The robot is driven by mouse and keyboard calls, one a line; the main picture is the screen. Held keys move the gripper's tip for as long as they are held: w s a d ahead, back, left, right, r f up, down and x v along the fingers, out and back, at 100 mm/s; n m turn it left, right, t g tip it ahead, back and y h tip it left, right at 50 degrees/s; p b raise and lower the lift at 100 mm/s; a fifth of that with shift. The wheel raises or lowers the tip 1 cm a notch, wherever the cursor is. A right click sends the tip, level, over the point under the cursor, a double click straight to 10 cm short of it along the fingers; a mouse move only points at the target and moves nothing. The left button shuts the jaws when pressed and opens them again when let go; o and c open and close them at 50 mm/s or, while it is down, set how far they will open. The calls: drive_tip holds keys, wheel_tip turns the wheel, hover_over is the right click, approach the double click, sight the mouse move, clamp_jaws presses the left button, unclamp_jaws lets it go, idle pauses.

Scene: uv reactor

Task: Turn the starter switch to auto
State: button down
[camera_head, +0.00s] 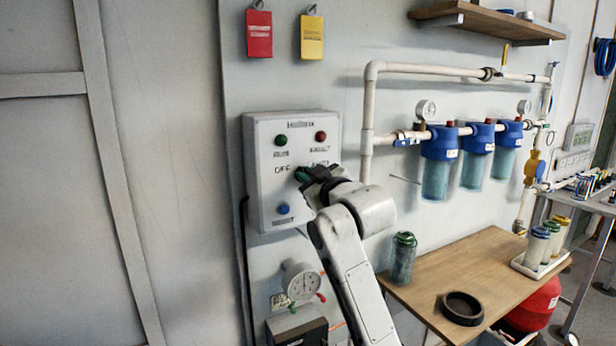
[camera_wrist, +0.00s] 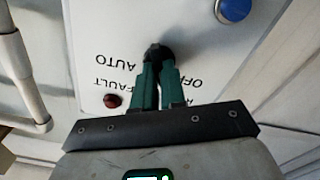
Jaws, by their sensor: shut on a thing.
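The starter box (camera_head: 262,215) is a pale panel on the wall, with OFF printed on the left and AUTO on the right in the head view. My gripper (camera_head: 304,174) reaches its face from the lower right. In the wrist view the panel (camera_wrist: 112,22) appears upside down, with AUTO on the left and OFF on the right. There the green fingers of my gripper (camera_wrist: 158,68) are closed around the black starter switch (camera_wrist: 157,52) between the two labels. The fingers partly cover the switch, so I cannot tell exactly which way it points.
A green lamp (camera_head: 281,141) and a red lamp (camera_head: 321,136) sit above the switch, and a blue button (camera_head: 283,209) below. Blue-topped filters (camera_head: 438,145) and white pipes are to the right. A wooden bench (camera_head: 425,281) holding a canister (camera_head: 403,258) stands below right.

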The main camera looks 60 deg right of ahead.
drive_tip(key=m+p, duration=0.2)
drive_tip(key=m, duration=0.1)
drive_tip(key=m+p, duration=0.1)
drive_tip(key=m, duration=0.3)
drive_tip(key=m+p, duration=0.2)
drive_tip(key=m, duration=0.2)
drive_tip(key=shift+s+d+p, duration=0.15)
drive_tip(key=shift+d+p, duration=0.1)
drive_tip(key=shift+p, duration=0.05)
drive_tip(key=shift+m, duration=0.3)
drive_tip(key=c, duration=1.2)
unclamp_jaws()
drive_tip(key=b+v, duration=0.2)
drive_tip(key=v, duration=0.8)
drive_tip(key=shift+s+a, duration=0.25)
drive_tip(key=shift+s, duration=0.05)
drive_tip(key=shift+f, duration=0.1)
